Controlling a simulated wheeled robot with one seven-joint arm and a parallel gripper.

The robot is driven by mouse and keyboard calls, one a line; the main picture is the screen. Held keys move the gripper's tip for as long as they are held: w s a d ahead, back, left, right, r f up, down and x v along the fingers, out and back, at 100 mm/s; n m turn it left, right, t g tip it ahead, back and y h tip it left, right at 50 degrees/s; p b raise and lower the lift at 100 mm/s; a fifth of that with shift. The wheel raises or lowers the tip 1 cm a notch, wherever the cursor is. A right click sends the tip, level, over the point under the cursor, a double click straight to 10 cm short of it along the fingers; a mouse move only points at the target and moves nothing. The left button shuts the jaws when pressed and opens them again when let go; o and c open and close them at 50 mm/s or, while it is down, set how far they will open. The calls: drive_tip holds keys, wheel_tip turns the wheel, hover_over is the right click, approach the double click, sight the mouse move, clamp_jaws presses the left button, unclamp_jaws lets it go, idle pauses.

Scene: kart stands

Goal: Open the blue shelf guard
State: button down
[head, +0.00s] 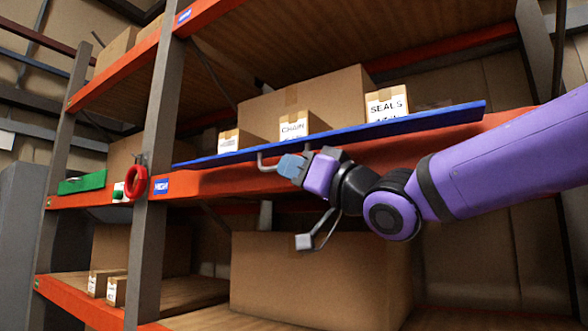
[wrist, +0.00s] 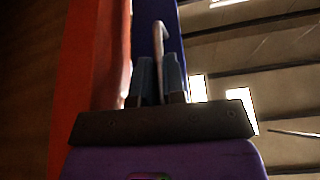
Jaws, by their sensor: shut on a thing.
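The blue shelf guard (head: 350,134) is a long flat bar along the front of the middle shelf, just above the orange beam. It also shows in the wrist view (wrist: 172,30). A grey bent handle (head: 264,160) sticks out from its underside, left of its middle. My gripper (head: 290,166) is at this handle. In the wrist view the two fingers of my gripper (wrist: 159,80) close around the handle (wrist: 158,42). How far the guard is tilted is hard to tell.
Labelled boxes, one marked CHAIN (head: 295,126) and one SEALS (head: 386,103), stand behind the guard. A large carton (head: 290,265) sits on the shelf below.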

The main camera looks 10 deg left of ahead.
drive_tip(key=shift+s+a+r+m+t+h, duration=0.15)
drive_tip(key=shift+r+m+t, duration=0.1)
drive_tip(key=shift+m, duration=0.3)
drive_tip(key=shift+s+d+r+m+t+h, duration=0.1)
drive_tip(key=shift+m+t+h, duration=0.15)
drive_tip(key=shift+m, duration=0.35)
drive_tip(key=shift+s+a+r+m+t+h, duration=0.1)
drive_tip(key=shift+r+m+t, duration=0.15)
drive_tip(key=shift+m, duration=0.3)
drive_tip(key=c, duration=1.2)
unclamp_jaws()
drive_tip(key=shift+f, duration=0.1)
drive_tip(key=v, duration=1.1)
